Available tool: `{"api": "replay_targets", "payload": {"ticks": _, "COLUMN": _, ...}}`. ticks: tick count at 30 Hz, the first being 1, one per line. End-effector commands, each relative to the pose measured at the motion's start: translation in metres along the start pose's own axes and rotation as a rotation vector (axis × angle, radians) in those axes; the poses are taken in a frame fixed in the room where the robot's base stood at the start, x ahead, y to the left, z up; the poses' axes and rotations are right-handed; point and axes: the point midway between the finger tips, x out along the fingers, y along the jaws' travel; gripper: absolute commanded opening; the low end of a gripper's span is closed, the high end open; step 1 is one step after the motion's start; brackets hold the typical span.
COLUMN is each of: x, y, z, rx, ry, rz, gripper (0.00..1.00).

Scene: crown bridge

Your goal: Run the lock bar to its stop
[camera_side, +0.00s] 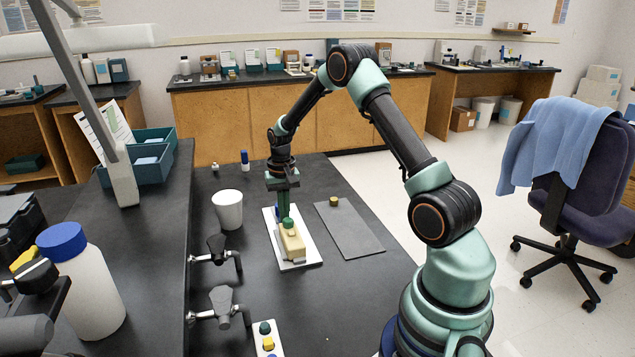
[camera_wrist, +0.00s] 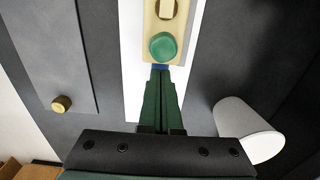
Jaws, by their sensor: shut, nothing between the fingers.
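A cream block (camera_side: 291,243) with a round green knob (camera_side: 288,224) sits on a white plate (camera_side: 308,254). In the wrist view the cream block (camera_wrist: 150,22) shows a slot at the top edge, and the green knob (camera_wrist: 162,46) is at its near end. I cannot tell which part is the lock bar. My gripper (camera_side: 284,213) points down over the plate, behind the knob. In the wrist view its green fingers (camera_wrist: 160,74) are shut together and empty. Whether the tips touch the block is unclear.
A white cup (camera_side: 228,210) stands left of the plate. A grey mat (camera_side: 350,232) with a brass knob (camera_side: 333,201) lies to the right. Black taps (camera_side: 216,250) and a button panel (camera_side: 267,342) are nearer the camera. A blue-capped bottle (camera_side: 82,285) stands at left.

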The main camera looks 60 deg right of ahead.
Motion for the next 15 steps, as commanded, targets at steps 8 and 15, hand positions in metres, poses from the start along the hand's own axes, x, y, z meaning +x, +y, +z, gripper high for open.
{"api": "replay_targets", "payload": {"ticks": 8, "x": 0.000, "y": 0.000, "z": -0.008, "rx": 0.000, "ry": 0.001, "rz": 0.000, "gripper": 0.00}}
{"api": "replay_targets", "payload": {"ticks": 15, "x": 0.000, "y": 0.000, "z": -0.015, "rx": 0.000, "ry": 0.001, "rz": 0.000, "gripper": 0.00}}
